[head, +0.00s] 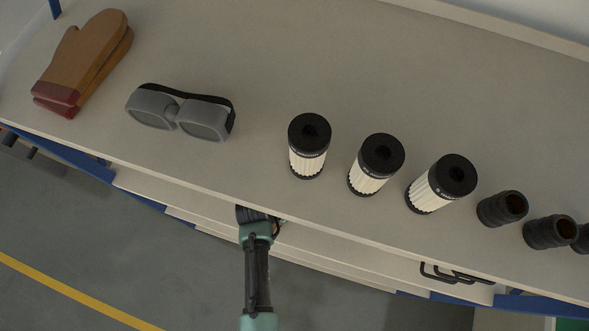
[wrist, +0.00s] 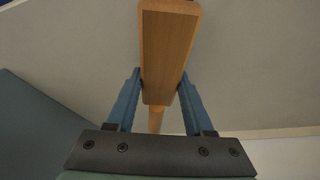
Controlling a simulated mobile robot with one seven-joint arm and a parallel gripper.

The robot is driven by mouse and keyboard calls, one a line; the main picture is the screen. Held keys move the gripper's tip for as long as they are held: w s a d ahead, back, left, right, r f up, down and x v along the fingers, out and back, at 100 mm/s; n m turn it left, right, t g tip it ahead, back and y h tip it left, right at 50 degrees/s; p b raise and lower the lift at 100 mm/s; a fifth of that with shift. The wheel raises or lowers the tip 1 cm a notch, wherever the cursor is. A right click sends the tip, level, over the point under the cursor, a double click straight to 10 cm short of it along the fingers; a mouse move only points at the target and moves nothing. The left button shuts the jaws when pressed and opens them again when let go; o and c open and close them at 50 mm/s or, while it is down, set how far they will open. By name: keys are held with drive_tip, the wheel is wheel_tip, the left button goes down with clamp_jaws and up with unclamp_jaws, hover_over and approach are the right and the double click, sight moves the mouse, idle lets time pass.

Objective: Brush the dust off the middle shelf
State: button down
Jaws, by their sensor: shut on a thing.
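My gripper (wrist: 158,95) has its two blue fingers shut on a wooden brush (wrist: 168,45), seen in the wrist view as a brown block with a narrower handle running back between the fingers. Its bristles are not visible. Behind it is a pale grey-beige surface (wrist: 240,75), which may be the middle shelf. In the head view my arm reaches in under the front edge of the top shelf (head: 250,110), which hides the fingers and brush. Only pale strips of a lower shelf (head: 195,217) show below that edge. I cannot make out any dust.
On the top shelf are brown mitts (head: 85,60), grey goggles (head: 180,112), three black-capped white filters (head: 310,145) and several dark ribbed cylinders (head: 502,208). Black handles (head: 450,275) show below its edge at right. The floor (head: 110,240) in front is clear, with a yellow line.

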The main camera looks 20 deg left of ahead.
drive_tip(key=shift+a, duration=0.65)
drive_tip(key=shift+a+f+b, duration=0.15)
drive_tip(key=shift+a+b, duration=0.5)
drive_tip(key=shift+a, duration=0.6)
drive_tip(key=shift+s+a, duration=0.1)
drive_tip(key=shift+a, duration=0.35)
wheel_tip(320, 180, up, 6)
drive_tip(key=p, duration=0.5)
